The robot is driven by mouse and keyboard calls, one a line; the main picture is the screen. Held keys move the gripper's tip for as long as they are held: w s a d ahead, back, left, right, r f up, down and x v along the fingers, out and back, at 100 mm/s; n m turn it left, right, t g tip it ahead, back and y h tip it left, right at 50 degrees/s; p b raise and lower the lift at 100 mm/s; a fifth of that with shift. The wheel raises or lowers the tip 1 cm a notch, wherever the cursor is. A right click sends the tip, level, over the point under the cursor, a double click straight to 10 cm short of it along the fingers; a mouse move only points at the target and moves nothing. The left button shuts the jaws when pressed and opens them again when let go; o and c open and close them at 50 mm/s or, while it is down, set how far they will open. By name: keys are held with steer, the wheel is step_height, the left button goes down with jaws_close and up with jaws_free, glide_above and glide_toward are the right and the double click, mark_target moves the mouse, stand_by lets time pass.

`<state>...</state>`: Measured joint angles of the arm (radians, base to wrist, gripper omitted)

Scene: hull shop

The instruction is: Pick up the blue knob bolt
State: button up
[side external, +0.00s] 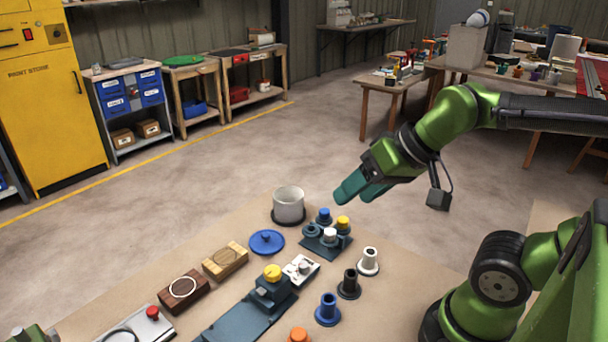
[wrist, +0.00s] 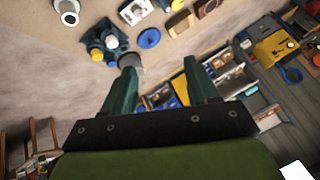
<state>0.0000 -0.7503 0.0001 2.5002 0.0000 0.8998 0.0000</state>
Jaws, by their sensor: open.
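The blue knob bolt (side external: 324,214) stands at the back of a small dark teal rack (side external: 326,250), among a yellow knob (side external: 343,222), a white knob (side external: 330,234) and a teal knob (side external: 311,229). Its lower part is hidden by its neighbours. In the wrist view the blue knob (wrist: 111,41) shows above and left of the fingers. My gripper (side external: 357,194) has two teal fingers, open and empty. It hangs above the rack, slightly right of it in the side view, touching nothing. In the wrist view my gripper (wrist: 159,70) has clear space between its fingertips.
A white cup (side external: 288,204) stands close behind the rack. A blue lid-like disc (side external: 266,241) lies to its left. White (side external: 369,260), black (side external: 349,283) and blue (side external: 328,309) flanged pieces stand in front. A teal fixture (side external: 250,310) with a yellow knob lies front left.

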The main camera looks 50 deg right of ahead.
stand_by(0.7)
steer(key=m+g+h, duration=0.1)
steer(key=m+g, duration=0.3)
steer(key=m, duration=2.6)
glide_above(325, 210)
steer(key=s, duration=0.2)
steer(key=f, duration=1.4)
steer(key=shift+a, duration=0.25)
steer(key=shift+d+x, duration=0.2)
steer(key=shift+x, duration=1.15)
steer(key=shift+d+x, duration=0.25)
steer(key=shift+x, duration=1.15)
